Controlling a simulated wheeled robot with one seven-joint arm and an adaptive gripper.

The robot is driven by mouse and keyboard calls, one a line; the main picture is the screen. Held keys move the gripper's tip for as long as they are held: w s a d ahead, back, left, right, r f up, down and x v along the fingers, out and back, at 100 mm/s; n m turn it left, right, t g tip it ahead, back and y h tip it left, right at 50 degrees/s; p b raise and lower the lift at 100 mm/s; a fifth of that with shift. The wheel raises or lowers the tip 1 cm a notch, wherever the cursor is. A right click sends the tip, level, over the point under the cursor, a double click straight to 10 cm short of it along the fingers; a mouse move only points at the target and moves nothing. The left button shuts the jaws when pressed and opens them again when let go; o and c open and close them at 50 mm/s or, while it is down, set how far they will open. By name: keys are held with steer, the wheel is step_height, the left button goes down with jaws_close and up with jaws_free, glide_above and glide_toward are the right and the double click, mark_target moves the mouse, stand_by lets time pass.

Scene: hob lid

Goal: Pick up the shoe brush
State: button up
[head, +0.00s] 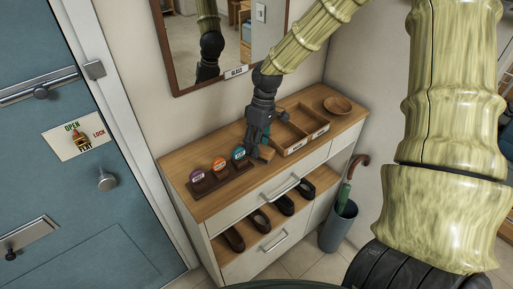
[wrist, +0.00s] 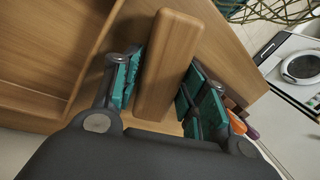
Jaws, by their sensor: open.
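The shoe brush, a plain wooden block (wrist: 166,70), lies between the two teal-padded fingers of my gripper (wrist: 163,90) in the wrist view. My gripper (head: 261,147) is open and low over the cabinet top in the head view. There the brush (head: 266,153) shows as a small brown block at the fingertips. Its bristles are hidden, and I cannot tell whether either pad touches it.
A wooden compartment tray (head: 295,152) stands just right of my gripper, with a wooden bowl (head: 337,105) beyond it. A dark rack (head: 206,186) with three coloured round tins is to the left. A mirror (head: 185,60) hangs behind. Shoes sit on the shelf below.

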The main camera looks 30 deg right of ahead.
steer(key=shift+a+f, duration=0.1)
steer(key=shift+f, duration=0.1)
steer(key=c, duration=0.8)
steer(key=shift+r, duration=0.1)
steer(key=shift+r+b, duration=1.3)
steer(key=shift+r, duration=3.65)
